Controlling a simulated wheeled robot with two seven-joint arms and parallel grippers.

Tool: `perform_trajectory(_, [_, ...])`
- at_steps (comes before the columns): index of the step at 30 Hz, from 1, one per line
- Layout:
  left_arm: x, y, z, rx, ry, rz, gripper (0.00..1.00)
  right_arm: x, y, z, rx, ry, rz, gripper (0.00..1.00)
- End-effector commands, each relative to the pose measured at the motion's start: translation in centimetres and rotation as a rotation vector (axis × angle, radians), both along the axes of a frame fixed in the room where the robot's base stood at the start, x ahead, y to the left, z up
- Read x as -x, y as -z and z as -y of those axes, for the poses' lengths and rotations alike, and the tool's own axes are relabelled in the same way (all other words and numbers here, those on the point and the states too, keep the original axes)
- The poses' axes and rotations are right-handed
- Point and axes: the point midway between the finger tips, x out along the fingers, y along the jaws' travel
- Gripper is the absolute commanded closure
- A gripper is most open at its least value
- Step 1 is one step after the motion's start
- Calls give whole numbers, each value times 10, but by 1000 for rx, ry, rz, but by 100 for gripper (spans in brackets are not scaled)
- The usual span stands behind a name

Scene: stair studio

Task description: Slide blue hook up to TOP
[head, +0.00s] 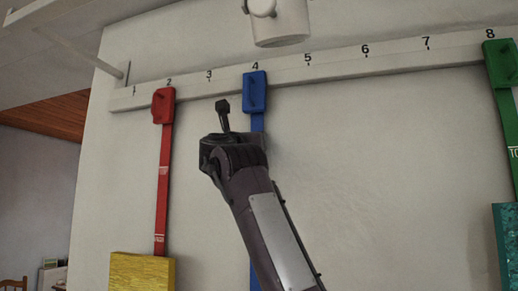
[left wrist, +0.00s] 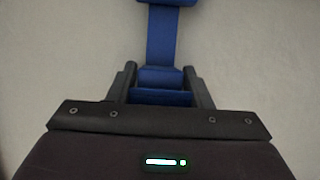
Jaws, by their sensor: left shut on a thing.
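My left gripper (head: 223,108) is in front of the wall in the head view, with its arm rising from the bottom. In the left wrist view its two dark fingers (left wrist: 166,82) are shut on a blue piece, the blue hook (left wrist: 162,96). A blue strip (left wrist: 162,42) runs up from there to a blue block at the top edge. In the head view this blue block (head: 255,92) with a peg sits at mark 4 on the rail. The gripper and arm hide the hook and much of the strip there. No TOP mark shows on the blue strip. My right gripper is not in view.
A white numbered rail (head: 330,70) crosses the wall. A red block (head: 163,106) and strip hang at 2, above a yellow box (head: 142,272). A green block (head: 501,63) hangs at 8, above a teal box (head: 506,245). A white cylinder (head: 278,22) is overhead.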

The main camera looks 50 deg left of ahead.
Motion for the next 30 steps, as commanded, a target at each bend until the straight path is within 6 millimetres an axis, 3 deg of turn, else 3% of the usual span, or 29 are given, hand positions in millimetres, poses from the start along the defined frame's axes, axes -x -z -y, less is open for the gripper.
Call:
perform_trajectory(3, [1, -3, 0, -1, 1, -4, 96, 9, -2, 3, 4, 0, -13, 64])
perform_trajectory(13, [2, -4, 0, 0, 1, -2, 96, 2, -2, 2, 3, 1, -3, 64])
perform_trajectory(14, [2, -4, 0, 0, 1, -2, 52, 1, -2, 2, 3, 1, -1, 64])
perform_trajectory(18, [2, -3, 0, 1, 1, -2, 34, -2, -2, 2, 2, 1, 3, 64])
perform_trajectory(26, [2, -3, 0, 2, 1, -1, 33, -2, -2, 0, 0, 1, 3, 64])
perform_trajectory(30, [9, 3, 4, -1, 1, -1, 33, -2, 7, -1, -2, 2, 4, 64])
